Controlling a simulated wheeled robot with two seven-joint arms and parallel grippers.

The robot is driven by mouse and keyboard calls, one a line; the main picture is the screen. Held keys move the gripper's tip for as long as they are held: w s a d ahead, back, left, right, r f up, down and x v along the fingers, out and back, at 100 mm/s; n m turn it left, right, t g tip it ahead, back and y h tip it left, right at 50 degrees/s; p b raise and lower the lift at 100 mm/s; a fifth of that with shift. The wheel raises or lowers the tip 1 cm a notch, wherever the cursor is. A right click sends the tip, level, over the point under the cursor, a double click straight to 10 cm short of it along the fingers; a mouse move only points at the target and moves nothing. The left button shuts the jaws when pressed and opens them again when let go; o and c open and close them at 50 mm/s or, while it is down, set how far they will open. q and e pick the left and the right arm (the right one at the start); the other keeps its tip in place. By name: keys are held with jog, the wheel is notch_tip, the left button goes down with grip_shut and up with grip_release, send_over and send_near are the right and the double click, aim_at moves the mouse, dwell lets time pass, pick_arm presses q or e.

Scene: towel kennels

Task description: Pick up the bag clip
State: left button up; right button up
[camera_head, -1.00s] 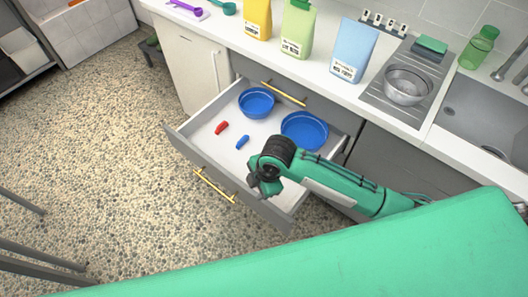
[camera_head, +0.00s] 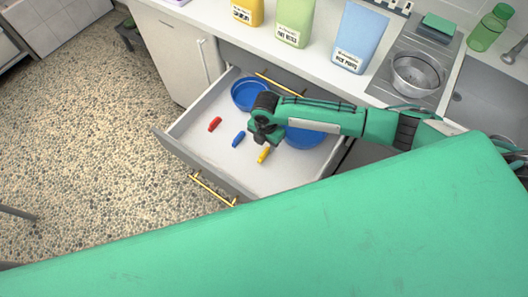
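Three small clip-like pieces lie apart on the white floor of the open drawer (camera_head: 188,134): a red clip (camera_head: 215,124), a blue clip (camera_head: 238,139) and a yellow clip (camera_head: 264,155). My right gripper (camera_head: 264,140) reaches in from the right and hangs over the drawer, just above the yellow clip in the picture and right of the blue one. Its dark fingers are small and partly overlapped, so I cannot tell whether they are open. No clip shows between them. My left gripper is out of view.
Two blue bowls sit in the drawer; my arm partly covers the right bowl (camera_head: 305,137); the left bowl (camera_head: 246,94) is behind my gripper. The counter above holds a yellow bag (camera_head: 246,10), a green bag (camera_head: 294,22), a blue bag (camera_head: 358,38) and a metal bowl (camera_head: 418,74).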

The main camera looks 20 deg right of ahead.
aim_at(265, 151)
jog(key=shift+a+f+p, duration=0.1)
jog(key=shift+f+p, duration=0.25)
jog(key=shift+f, duration=2.9)
jog(key=shift+c, duration=0.5)
grip_shut()
